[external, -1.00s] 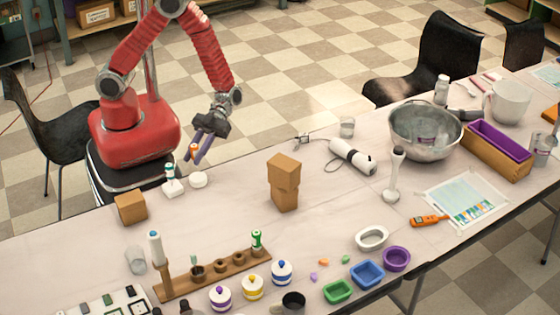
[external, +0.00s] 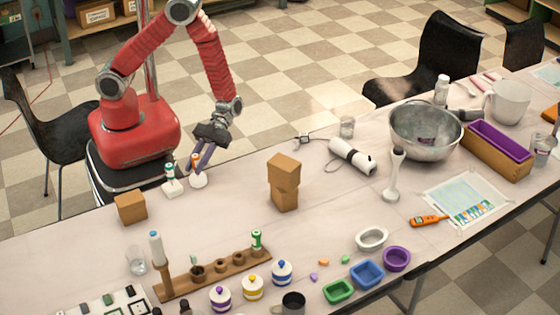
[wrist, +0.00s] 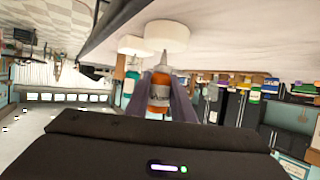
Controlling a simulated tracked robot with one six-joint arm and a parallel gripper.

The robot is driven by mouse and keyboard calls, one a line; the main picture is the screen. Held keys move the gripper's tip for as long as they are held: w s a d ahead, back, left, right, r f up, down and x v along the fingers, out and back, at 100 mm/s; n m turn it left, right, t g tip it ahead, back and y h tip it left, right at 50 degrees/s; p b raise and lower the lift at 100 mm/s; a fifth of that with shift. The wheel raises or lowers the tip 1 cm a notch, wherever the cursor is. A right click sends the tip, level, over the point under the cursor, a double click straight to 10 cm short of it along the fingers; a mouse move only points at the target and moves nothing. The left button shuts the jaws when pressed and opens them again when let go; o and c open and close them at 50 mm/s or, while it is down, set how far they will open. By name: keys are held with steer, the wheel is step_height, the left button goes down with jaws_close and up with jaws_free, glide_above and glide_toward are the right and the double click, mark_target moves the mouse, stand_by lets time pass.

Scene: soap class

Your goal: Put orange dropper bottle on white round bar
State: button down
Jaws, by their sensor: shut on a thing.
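The orange dropper bottle (external: 195,160) is between the fingers of my gripper (external: 203,160), directly above the white round bar (external: 198,182) in the external view. In the wrist view the bottle (wrist: 159,88) shows orange with a greyish label, held between the two purple-grey fingers. Its narrow pale end points at the white round bar (wrist: 167,35). The bottle looks about upright. I cannot tell whether it touches the bar. The fingers hide part of its sides.
A green-and-white bottle (external: 170,172) stands on another white piece (external: 173,189) close to the left. A brown block (external: 131,208) is farther left, and stacked brown blocks (external: 284,182) are to the right. The table in front of the bar is clear.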

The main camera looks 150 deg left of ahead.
steer(key=shift+f, duration=0.1)
steer(key=c, duration=1.5)
jaws_free()
steer(key=shift+c, duration=0.2)
steer(key=v, duration=1.2)
